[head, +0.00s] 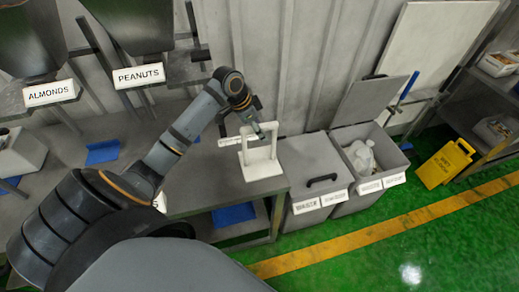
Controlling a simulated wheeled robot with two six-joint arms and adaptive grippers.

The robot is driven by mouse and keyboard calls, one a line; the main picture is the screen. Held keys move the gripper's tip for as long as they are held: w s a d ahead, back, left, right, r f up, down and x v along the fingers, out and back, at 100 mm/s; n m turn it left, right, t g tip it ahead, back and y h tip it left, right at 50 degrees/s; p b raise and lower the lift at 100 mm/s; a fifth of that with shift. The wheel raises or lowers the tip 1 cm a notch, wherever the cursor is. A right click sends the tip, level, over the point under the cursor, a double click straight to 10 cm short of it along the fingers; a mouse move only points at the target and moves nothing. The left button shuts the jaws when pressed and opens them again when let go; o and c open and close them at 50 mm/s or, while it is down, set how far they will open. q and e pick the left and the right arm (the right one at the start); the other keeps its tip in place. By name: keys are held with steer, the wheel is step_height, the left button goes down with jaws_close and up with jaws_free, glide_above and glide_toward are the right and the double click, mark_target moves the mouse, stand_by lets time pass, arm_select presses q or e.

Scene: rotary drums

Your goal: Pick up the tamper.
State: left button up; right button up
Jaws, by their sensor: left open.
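A white stand (262,171) with an upright frame sits near the right end of the grey table. A white bar-like piece (229,141), which looks like the tamper, rests at the top of the stand and sticks out to the left. My left arm reaches in from the left, and my left gripper (259,129) is at the top of the stand, close to this piece. The gripper is open. I cannot tell whether its fingers touch the piece or are around it. My right gripper is not in view.
Drums labelled almonds (50,93) and peanuts (139,75) hang at the upper left. Blue cloths (102,152) lie on the table. Right of it stand a closed grey bin (309,160) and an open one holding a white bag (361,155). A yellow sign (446,165) stands farther right.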

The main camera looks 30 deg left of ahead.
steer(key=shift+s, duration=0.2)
arm_select(q)
steer(key=shift+c, duration=0.8)
jaws_close()
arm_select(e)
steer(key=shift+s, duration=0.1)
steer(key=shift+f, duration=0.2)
